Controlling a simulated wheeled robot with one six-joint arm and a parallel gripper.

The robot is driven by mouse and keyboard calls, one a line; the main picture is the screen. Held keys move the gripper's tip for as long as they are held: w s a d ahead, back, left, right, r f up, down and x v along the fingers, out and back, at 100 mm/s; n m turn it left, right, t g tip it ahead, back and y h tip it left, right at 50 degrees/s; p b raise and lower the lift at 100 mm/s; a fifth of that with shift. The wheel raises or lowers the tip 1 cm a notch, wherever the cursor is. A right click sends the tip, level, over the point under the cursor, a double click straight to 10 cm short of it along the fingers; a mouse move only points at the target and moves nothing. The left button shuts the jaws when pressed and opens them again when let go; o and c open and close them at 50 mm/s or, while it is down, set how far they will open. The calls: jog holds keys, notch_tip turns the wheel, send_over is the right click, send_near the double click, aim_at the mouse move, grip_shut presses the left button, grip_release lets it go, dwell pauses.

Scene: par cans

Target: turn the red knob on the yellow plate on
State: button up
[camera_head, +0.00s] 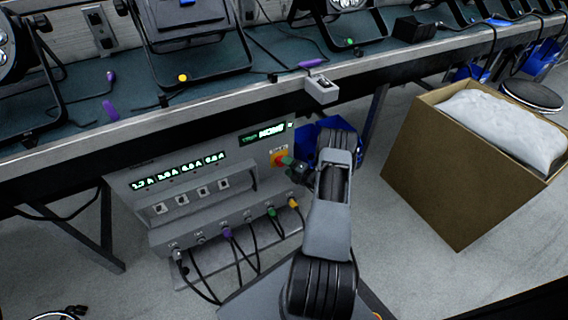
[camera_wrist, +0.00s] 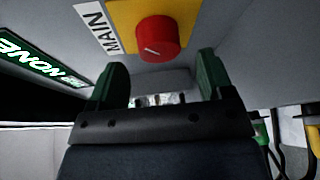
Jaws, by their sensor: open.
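The red knob (camera_wrist: 158,36) stands out from the yellow plate (camera_wrist: 122,16) in the wrist view. A short pale mark shows on its face. A white label (camera_wrist: 97,26) reading MAIN is beside the plate. In the head view the plate (camera_head: 273,155) and the knob (camera_head: 277,160) are small, on the front of a grey power box. My gripper (camera_wrist: 161,70) has two green fingers, apart with nothing between them. The knob appears just beyond the fingertips, roughly between them; I see no contact. In the head view my gripper (camera_head: 288,162) is close to the plate's right side.
The grey box (camera_head: 190,228) has plugged cables along its lower ledge and lit green displays. A bench edge (camera_head: 150,112) runs above it. A blue bin (camera_head: 308,137) is behind my arm. A cardboard box (camera_head: 430,180) stands on the floor at right.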

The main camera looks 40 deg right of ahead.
jog(key=p+v, duration=0.2)
jog(key=v, duration=0.8)
jog(key=shift+s+p, duration=0.3)
jog(key=shift+p, duration=0.1)
jog(key=shift+s+d, duration=0.1)
jog(key=shift+d, duration=0.05)
